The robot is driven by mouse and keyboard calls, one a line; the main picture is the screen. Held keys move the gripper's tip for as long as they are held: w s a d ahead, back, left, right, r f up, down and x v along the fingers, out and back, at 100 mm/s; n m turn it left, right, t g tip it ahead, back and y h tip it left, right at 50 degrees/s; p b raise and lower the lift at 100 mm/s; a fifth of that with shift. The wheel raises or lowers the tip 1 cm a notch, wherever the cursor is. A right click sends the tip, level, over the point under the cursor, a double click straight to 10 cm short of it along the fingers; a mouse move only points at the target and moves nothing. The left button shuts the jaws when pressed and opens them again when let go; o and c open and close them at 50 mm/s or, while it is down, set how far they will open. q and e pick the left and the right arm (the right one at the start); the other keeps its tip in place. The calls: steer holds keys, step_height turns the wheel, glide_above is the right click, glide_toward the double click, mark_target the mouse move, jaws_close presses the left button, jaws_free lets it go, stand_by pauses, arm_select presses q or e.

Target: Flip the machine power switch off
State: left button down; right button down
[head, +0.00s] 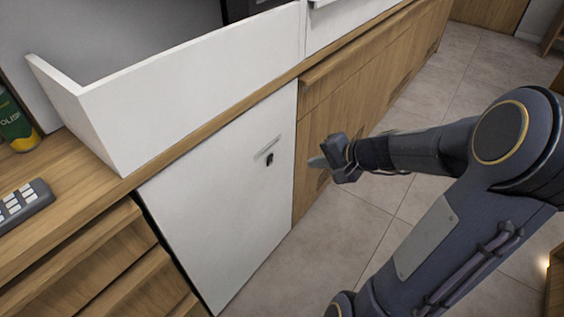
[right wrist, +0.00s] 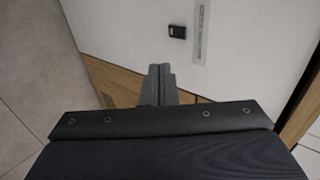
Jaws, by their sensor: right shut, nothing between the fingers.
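The machine is a white front panel (head: 225,205) set into the wooden counter. Its small black power switch (head: 269,159) sits on the panel's right part, just below a thin grey label strip (head: 267,146). In the right wrist view the switch (right wrist: 177,31) lies beyond my fingertips and slightly to the right, beside the label strip (right wrist: 201,32). My right gripper (head: 318,162) is shut and empty, to the right of the switch in the head view. In the right wrist view its fingers (right wrist: 160,72) point toward the panel, apart from the switch. I cannot tell the switch's position. My left gripper is not in view.
A white raised ledge (head: 180,95) runs along the wooden counter (head: 100,185) above the panel. A grey keypad-like device (head: 22,203) and a green bottle (head: 15,125) are at the left. The tiled floor (head: 335,240) is open.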

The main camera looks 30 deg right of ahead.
steer(key=b, duration=0.2)
glide_toward(271, 160)
steer(key=x, duration=0.5)
steer(key=shift+s+d+f, duration=0.1)
steer(key=shift+s+f, duration=0.05)
steer(key=shift+f, duration=0.35)
steer(key=shift+w, duration=0.45)
steer(key=shift+r+p, duration=0.15)
steer(key=shift+p, duration=0.2)
steer(key=shift+w+a+r+g+p, duration=0.2)
steer(key=shift+w+a+g+p, duration=0.1)
steer(key=shift+p, duration=0.9)
steer(key=shift+f+b, duration=0.3)
steer(key=shift+b, duration=0.1)
steer(key=shift+s, duration=0.1)
